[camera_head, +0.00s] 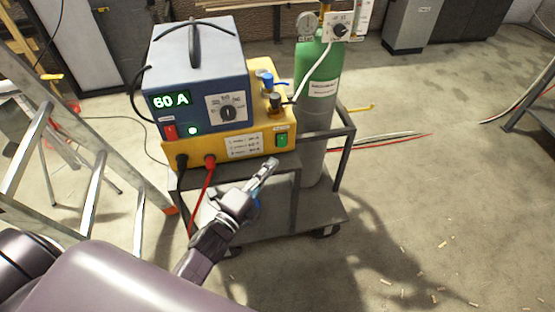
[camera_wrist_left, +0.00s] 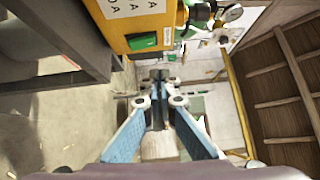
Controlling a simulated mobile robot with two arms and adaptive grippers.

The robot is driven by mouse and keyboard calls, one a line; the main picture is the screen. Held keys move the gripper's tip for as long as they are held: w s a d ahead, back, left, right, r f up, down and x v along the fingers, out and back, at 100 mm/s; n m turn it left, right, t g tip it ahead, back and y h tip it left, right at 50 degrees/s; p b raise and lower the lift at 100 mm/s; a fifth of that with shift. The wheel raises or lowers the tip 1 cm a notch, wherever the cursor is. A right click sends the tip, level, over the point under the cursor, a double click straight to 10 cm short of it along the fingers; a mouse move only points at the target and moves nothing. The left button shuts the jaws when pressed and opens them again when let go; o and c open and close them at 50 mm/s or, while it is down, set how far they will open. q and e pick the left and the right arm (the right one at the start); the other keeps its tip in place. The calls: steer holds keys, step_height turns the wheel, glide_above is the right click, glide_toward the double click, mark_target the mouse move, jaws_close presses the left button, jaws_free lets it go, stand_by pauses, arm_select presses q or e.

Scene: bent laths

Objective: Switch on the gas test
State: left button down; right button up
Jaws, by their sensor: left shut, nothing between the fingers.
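A blue-grey welding machine (camera_head: 200,80) showing "60 A" stands on a yellow unit (camera_head: 262,128) on a cart. A green rocker switch (camera_head: 282,140) with a small label above it is at the right end of the yellow front; the label is too small to read. The switch also shows in the left wrist view (camera_wrist_left: 142,42). My left gripper (camera_head: 267,167) is shut and empty, in front of and below the switch, a little to its left and apart from it. Its fingertips show in the left wrist view (camera_wrist_left: 158,76). My right gripper is out of view.
A red cable (camera_head: 203,188) and a black cable hang from the yellow front, left of my gripper. A green gas cylinder (camera_head: 318,85) stands right of the unit on the cart (camera_head: 290,222). A stepladder (camera_head: 92,190) is at left. The floor at right is mostly clear.

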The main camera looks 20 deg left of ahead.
arm_select(q)
steer(key=v, duration=0.4)
steer(key=shift+s+d+r, duration=0.1)
steer(key=shift+s+r, duration=0.05)
steer(key=shift+r, duration=0.25)
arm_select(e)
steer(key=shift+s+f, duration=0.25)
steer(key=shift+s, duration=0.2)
